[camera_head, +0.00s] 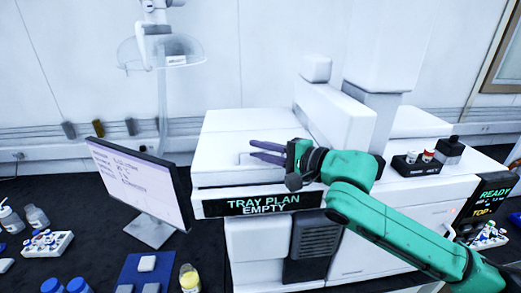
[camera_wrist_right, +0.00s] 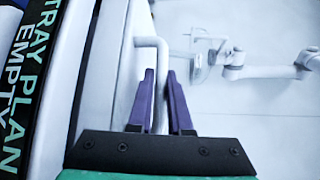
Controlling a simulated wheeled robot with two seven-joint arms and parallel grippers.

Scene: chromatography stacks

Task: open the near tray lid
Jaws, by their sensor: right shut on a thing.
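The near tray lid (camera_head: 235,122) is the white flat-topped cover at the left of the white instrument, above the "TRAY PLAN EMPTY" display (camera_head: 262,201). It looks down, with no clear gap under it. My right gripper (camera_head: 251,149) reaches in front of it from the right, its purple fingers pointing left. In the right wrist view, my right gripper (camera_wrist_right: 159,75) is shut on the white lid handle (camera_wrist_right: 151,42), a bent bar that runs between the two fingers. In the head view my fingers hide most of the handle. My left gripper is not in view.
A tilted monitor (camera_head: 140,185) stands close left of the instrument. A white upright column (camera_head: 335,115) rises right of the lid. A black vial holder (camera_head: 417,165) sits farther right. A yellow-filled bottle (camera_head: 190,279) and a vial rack (camera_head: 45,244) are on the dark bench.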

